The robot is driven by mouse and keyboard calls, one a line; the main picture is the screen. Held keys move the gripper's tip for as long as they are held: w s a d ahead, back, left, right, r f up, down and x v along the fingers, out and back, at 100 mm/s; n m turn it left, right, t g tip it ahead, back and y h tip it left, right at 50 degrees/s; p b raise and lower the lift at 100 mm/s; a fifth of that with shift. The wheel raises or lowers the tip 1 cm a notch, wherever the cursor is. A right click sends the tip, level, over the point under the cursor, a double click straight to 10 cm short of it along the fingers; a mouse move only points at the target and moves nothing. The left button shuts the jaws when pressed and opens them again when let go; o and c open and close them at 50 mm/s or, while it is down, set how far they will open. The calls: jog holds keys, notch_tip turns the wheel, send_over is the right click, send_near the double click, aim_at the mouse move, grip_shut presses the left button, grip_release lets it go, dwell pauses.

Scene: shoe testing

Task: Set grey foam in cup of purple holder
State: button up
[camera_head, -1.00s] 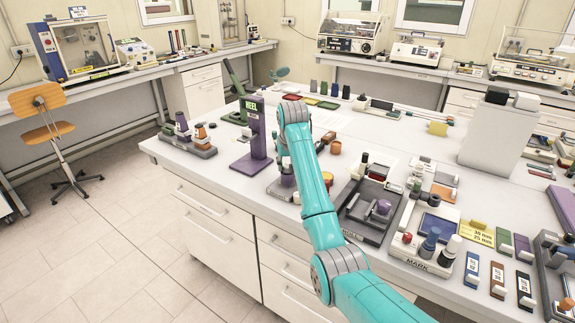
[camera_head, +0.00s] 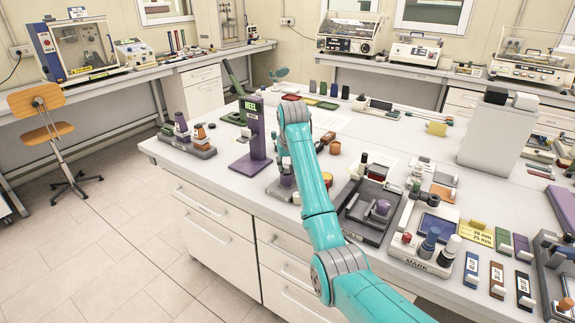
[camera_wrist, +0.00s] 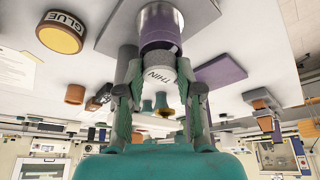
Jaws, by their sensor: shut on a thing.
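In the wrist view my gripper (camera_wrist: 158,75) is shut on a pale grey piece marked THIN (camera_wrist: 160,77). I take this piece for the grey foam, but its material is not clear. A purple cup (camera_wrist: 160,40) with a grey band is right against the piece, over a dark grey base (camera_wrist: 200,14). I cannot tell how deep the piece sits in the cup. In the head view my arm hides the gripper and most of this spot; a purple part (camera_head: 287,181) shows on the grey base (camera_head: 277,190) beside the arm.
A purple HEEL stand (camera_head: 254,130) rises just left of my arm. A grey rack (camera_head: 204,152) of upright pieces stands farther left. A black tray (camera_head: 361,224) lies right of the arm. A round GLUE pot (camera_wrist: 60,35) shows in the wrist view. The bench's front edge is close.

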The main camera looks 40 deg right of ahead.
jog(key=shift+f, duration=0.4)
jog(key=shift+r, duration=0.2)
jog(key=shift+r, duration=0.3)
dwell(0.7)
